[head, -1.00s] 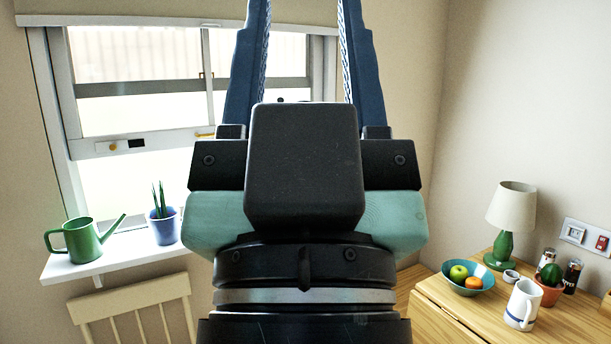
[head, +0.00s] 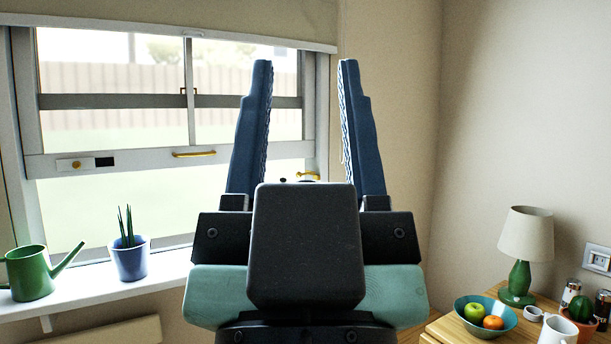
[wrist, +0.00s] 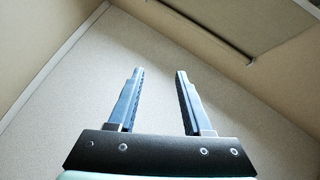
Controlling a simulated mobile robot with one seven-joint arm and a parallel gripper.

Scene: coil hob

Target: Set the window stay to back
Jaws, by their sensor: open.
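My gripper (head: 305,75) is open and empty, its two blue fingers pointing up in front of the window's right side and the wall. The wrist view also shows my gripper (wrist: 158,75) with nothing between the fingers. The window (head: 115,120) has a pale rail with a brass bar handle (head: 194,154) and a small plate with a brass knob (head: 76,165) beside a black slot. A brass fitting (head: 308,176) shows low between my fingers, farther back and partly hidden by my gripper. I cannot tell which fitting is the stay or how it is set.
A green watering can (head: 32,272) and a potted plant (head: 130,258) stand on the white sill (head: 90,288). At right, a wooden top (head: 440,328) holds a lamp (head: 525,235), a fruit bowl (head: 487,316), a mug and a cactus. A blind (head: 150,22) hangs above the window.

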